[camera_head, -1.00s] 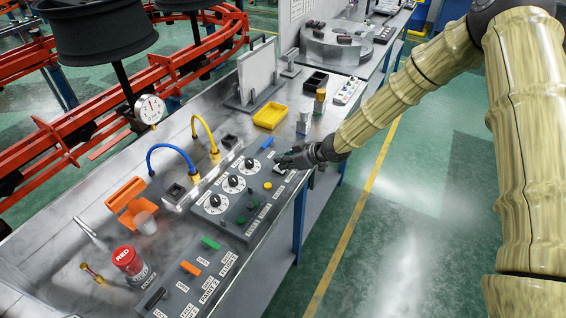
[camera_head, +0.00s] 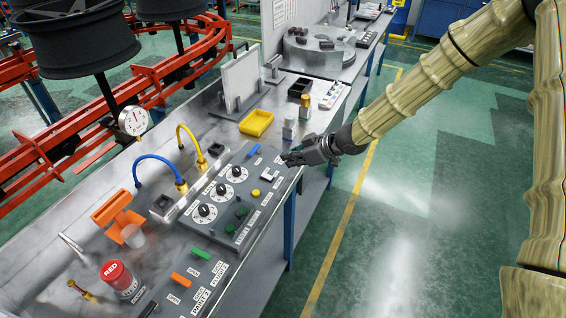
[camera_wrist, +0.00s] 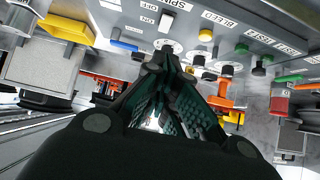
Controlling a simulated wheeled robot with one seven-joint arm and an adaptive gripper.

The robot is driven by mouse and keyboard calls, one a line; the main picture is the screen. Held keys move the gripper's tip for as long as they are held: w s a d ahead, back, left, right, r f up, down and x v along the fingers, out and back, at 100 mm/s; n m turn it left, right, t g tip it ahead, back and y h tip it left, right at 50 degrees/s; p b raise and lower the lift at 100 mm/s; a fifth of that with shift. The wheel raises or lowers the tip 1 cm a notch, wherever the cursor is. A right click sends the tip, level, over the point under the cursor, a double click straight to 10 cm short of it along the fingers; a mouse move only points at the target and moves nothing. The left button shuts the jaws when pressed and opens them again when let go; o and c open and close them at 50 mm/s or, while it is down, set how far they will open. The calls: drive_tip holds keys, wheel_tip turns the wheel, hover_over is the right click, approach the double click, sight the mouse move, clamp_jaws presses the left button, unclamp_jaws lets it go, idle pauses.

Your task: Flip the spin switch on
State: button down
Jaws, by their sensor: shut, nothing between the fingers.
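A dark grey control panel (camera_head: 200,228) lies on the metal bench. Its white rocker switch (camera_head: 268,178) sits near the right edge. In the wrist view a white switch (camera_wrist: 165,23) stands beside a label reading SPIN (camera_wrist: 176,4). I cannot tell clearly which way it is tipped. My gripper (camera_head: 287,160) is shut and empty, just above and to the right of the white switch in the head view, apart from it. In the wrist view my gripper (camera_wrist: 162,62) points at the panel, its closed fingers hiding part of the dials.
A blue switch (camera_head: 254,151), a yellow button (camera_head: 255,193), green buttons (camera_head: 241,211) and dials (camera_head: 221,189) are close by on the panel. The floor (camera_head: 390,240) right of the bench is clear.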

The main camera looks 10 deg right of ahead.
drive_tip(key=shift+v, duration=0.75)
drive_tip(key=s+f+m+g+h+b, duration=0.3)
drive_tip(key=s+f+m, duration=0.4)
drive_tip(key=s+f, duration=1.55)
drive_tip(key=s+d+f+m+g+h, duration=0.1)
drive_tip(key=s+d+f+h, duration=0.1)
drive_tip(key=s, duration=0.5)
drive_tip(key=s+d+f+m+h+b, duration=0.1)
drive_tip(key=s+d+f+m, duration=0.1)
drive_tip(key=s+d+f, duration=0.3)
drive_tip(key=s+d+f+m+g+h, duration=0.1)
drive_tip(key=s+d+f+h, duration=0.1)
drive_tip(key=s, duration=0.7)
drive_tip(key=shift+s+d+f+m+g+h, duration=0.35)
drive_tip(key=shift+d+f, duration=0.35)
drive_tip(key=shift+d, duration=0.3)
drive_tip(key=shift+w, duration=0.15)
